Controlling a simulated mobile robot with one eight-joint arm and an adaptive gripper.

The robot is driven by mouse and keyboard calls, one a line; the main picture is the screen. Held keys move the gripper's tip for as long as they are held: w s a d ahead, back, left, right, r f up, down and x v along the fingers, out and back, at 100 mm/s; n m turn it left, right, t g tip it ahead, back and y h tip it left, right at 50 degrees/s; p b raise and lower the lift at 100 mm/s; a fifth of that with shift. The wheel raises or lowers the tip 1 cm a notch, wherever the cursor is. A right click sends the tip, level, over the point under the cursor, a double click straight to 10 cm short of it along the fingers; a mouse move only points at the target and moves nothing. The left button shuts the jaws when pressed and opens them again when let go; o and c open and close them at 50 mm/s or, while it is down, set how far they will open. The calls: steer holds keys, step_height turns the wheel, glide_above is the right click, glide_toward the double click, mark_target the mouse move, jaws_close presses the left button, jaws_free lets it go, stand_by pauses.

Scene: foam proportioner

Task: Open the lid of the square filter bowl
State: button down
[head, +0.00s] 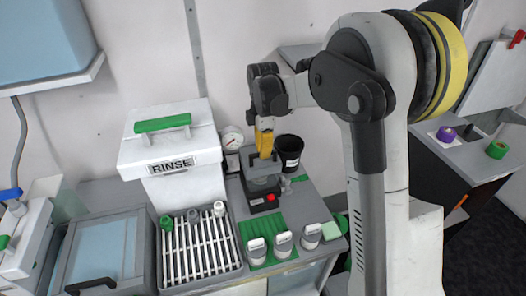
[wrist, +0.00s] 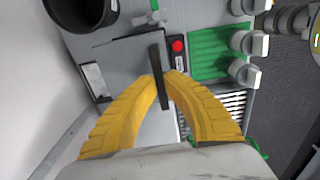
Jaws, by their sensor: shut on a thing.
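The square filter bowl (head: 263,199) is a dark, box-shaped unit with a red button on its front. It stands on the grey bench, right of the white RINSE box. Its grey lid (wrist: 125,65) fills the middle of the wrist view, with a dark bar handle (wrist: 155,75) across it. My gripper (head: 264,152) reaches down over the bowl from above. In the wrist view, my gripper's yellow fingers (wrist: 163,84) close on the bar handle from both sides. The inside of the bowl is not visible, and I cannot tell whether the lid is raised.
A black cup (head: 289,150) stands close behind on the right, and a round gauge (head: 231,138) behind on the left. The RINSE box (head: 173,155) is at left. A slatted rack (head: 199,247) and white-and-grey knobs (head: 284,243) on a green panel lie in front.

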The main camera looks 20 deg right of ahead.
steer(key=shift+w+r, duration=0.15)
steer(key=shift+r, duration=0.05)
steer(key=shift+w+r+p, duration=0.4)
steer(key=shift+w+r, duration=0.05)
steer(key=w+r, duration=0.1)
steer(key=w+r+p, duration=0.1)
steer(key=w, duration=0.1)
steer(key=w+r+p, duration=0.1)
steer(key=w, duration=0.1)
steer(key=shift+w, duration=0.2)
steer(key=w+p, duration=0.1)
steer(key=w, duration=0.5)
steer(key=shift+w+r+p, duration=0.15)
steer(key=shift+w+p, duration=0.15)
steer(key=shift+w, duration=0.05)
steer(key=c, duration=1.5)
jaws_free()
steer(key=shift+s, duration=0.15)
